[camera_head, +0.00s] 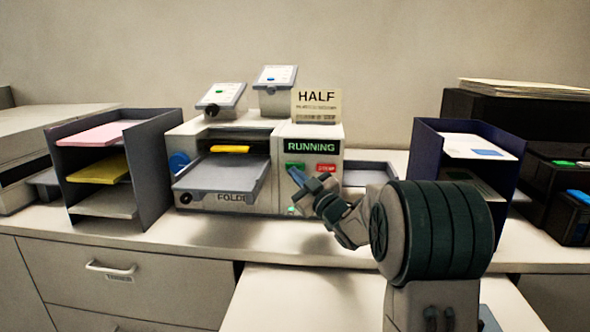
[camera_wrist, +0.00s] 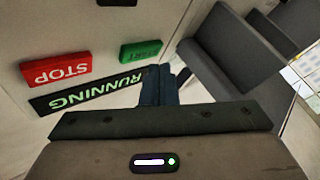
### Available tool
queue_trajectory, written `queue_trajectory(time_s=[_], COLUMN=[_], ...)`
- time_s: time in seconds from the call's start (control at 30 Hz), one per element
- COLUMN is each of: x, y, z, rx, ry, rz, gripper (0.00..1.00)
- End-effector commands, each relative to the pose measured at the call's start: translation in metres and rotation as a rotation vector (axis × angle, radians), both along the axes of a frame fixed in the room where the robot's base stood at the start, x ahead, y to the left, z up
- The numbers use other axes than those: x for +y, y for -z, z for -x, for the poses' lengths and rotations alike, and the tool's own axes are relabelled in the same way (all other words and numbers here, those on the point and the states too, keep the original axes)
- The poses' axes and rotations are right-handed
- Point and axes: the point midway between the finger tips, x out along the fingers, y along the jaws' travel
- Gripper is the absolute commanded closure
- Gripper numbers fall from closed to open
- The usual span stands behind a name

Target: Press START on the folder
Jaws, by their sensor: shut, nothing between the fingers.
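The folder (camera_head: 265,205) is a light machine on the counter with a grey feed tray (camera_head: 215,181) and a yellow piece in its opening. Its front panel has a lit green display (camera_head: 309,147) reading RUNNING, a green START button (camera_head: 294,165) and a red STOP button (camera_head: 326,168). My gripper (camera_head: 297,175) is shut and empty, its fingertips close to the panel just below START. In the wrist view START (camera_wrist: 141,51) lies just beyond the closed fingers (camera_wrist: 158,85), with STOP (camera_wrist: 56,68) to the left. I cannot tell whether the fingertips touch the button.
A sign reading HALF (camera_head: 317,105) stands on the folder. A sorter with pink and yellow paper (camera_head: 98,170) stands left; a dark blue sorter (camera_head: 468,150) stands right. Black devices (camera_head: 560,190) are at far right. A grey tray (camera_head: 368,172) lies beside the folder.

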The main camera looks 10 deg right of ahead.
Motion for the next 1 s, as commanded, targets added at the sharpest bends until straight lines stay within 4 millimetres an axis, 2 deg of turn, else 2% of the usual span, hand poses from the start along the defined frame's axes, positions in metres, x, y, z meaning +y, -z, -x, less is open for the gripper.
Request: queue_trajectory(time_s=[0.5,1.0], x=[0.015,0.015], y=[0.002,0.000], z=[0.044,0.046], rx=[-0.001,0.000], ry=[0.000,0.000], rz=[0.000,0.000], gripper=[1.00,1.00])
